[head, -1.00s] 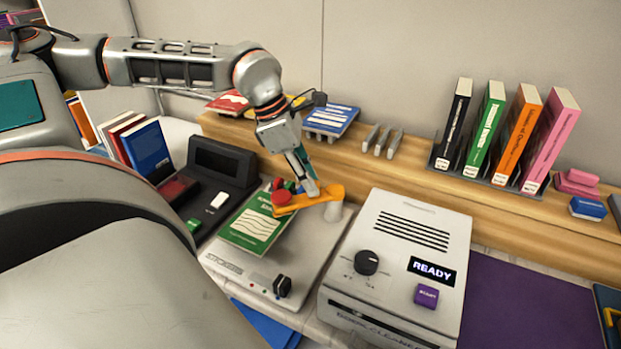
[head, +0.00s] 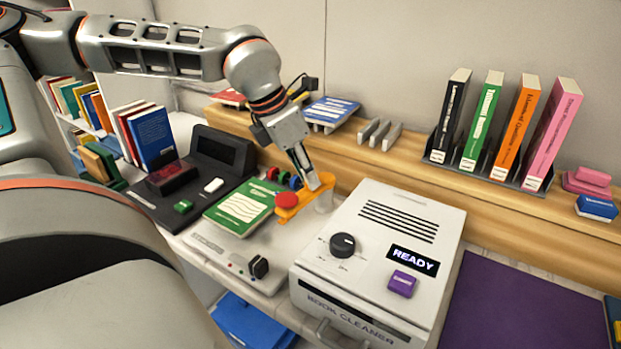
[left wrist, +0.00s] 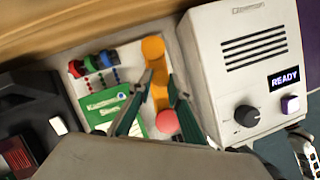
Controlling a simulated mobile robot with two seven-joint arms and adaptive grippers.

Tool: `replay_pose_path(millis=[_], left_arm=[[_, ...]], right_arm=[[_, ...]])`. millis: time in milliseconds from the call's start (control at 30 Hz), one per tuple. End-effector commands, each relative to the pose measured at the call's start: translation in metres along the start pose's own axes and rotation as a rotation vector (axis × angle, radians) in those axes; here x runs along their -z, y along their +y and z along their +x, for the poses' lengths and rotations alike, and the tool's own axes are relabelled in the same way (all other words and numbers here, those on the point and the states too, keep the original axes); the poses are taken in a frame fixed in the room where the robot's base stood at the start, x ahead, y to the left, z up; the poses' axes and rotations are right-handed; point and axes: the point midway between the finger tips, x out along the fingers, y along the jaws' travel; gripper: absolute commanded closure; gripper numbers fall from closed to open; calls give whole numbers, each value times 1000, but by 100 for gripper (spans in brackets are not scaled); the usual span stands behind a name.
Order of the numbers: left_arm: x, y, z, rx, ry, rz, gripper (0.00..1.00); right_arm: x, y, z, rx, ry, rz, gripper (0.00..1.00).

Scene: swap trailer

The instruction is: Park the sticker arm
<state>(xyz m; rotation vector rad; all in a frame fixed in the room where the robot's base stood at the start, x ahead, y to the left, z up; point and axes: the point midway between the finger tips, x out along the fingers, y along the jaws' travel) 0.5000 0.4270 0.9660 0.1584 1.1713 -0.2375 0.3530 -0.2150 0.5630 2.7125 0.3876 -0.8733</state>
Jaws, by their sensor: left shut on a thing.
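My left gripper (head: 312,183) is shut on the orange bar from above.
The white book cleaner (head: 385,290), reading READY, stands close on the right. Coloured rolls (head: 283,178) sit behind the green book. A black device (head: 160,198) is at the left. A wooden ledge (head: 400,165) with upright books runs behind.

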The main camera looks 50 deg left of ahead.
Motion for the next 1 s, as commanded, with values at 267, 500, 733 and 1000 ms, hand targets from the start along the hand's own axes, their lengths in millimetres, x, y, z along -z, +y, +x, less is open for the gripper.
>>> replay_pose_path(millis=[267,500,733,1000], left_arm=[[0,0,2,-40,1,-93,100],[-1,0,0,-49,-1,-119,100],[-1,0,0,-49,-2,-121,100],[-1,0,0,-49,-1,-120,65]], right_arm=[[12,0,6,2,30,-2,65],[13,0,6,7,32,-9,65],[12,-2,5,9,31,-7,65],[12,-2,5,7,30,-2,65]])
